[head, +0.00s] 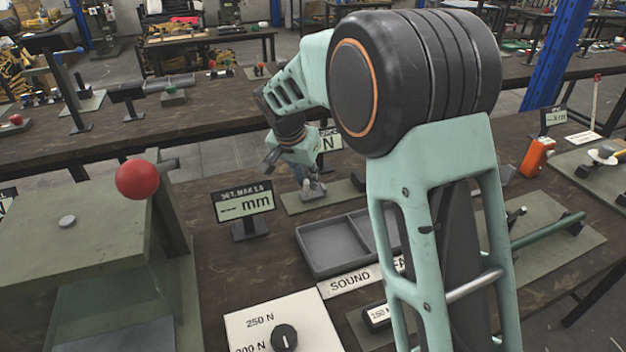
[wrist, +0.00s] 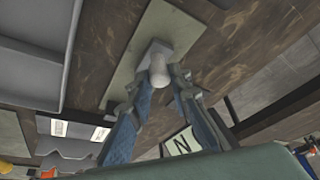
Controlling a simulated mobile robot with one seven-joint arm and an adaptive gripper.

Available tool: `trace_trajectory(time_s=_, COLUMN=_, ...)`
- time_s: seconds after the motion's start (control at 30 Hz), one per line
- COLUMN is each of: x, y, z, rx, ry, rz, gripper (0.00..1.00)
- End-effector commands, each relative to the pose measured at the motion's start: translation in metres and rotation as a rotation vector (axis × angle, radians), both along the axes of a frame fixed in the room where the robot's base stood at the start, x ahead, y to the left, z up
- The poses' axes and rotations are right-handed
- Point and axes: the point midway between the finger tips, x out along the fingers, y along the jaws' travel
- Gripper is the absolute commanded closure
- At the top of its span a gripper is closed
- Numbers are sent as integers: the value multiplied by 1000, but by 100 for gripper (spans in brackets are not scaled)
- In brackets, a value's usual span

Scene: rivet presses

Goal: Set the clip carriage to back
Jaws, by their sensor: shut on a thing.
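My gripper (head: 306,180) is down at a small olive-green plate (head: 341,192) on the bench, near the middle of the head view. In the wrist view my gripper (wrist: 162,88) has its two fingers around a pale grey rounded knob (wrist: 158,68), shut on it. The knob stands on a small grey block (wrist: 156,48) on the same plate (wrist: 125,72). No label names the clip carriage; this knob and block may be it, but I cannot tell for sure. In the head view my gripper partly hides them.
A grey divided tray (head: 345,240) lies nearer than the plate. A "mm" display (head: 243,205) stands left of it, and an "N" display (head: 329,141) stands behind my gripper. A press with a red ball (head: 137,180) is at left. A green bar (head: 548,230) is at right.

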Motion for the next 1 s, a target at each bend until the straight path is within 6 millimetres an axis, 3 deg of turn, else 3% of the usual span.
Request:
trace_trajectory(time_s=0.13, x=-2, y=5, z=-1, rx=7, ry=4, rz=3, gripper=100)
trace_trajectory(time_s=0.17, x=-2, y=6, z=-1, rx=7, ry=4, rz=4, gripper=81)
trace_trajectory(time_s=0.3, x=-2, y=5, z=-1, rx=7, ry=4, rz=4, gripper=66)
trace_trajectory(time_s=0.67, x=-2, y=4, z=4, rx=5, ry=0, rz=3, gripper=65)
trace_trajectory(time_s=0.77, x=-6, y=6, z=16, rx=5, ry=-1, rz=3, gripper=65)
trace_trajectory(time_s=1.0, x=-24, y=14, z=63, rx=7, ry=-2, rz=3, gripper=65)
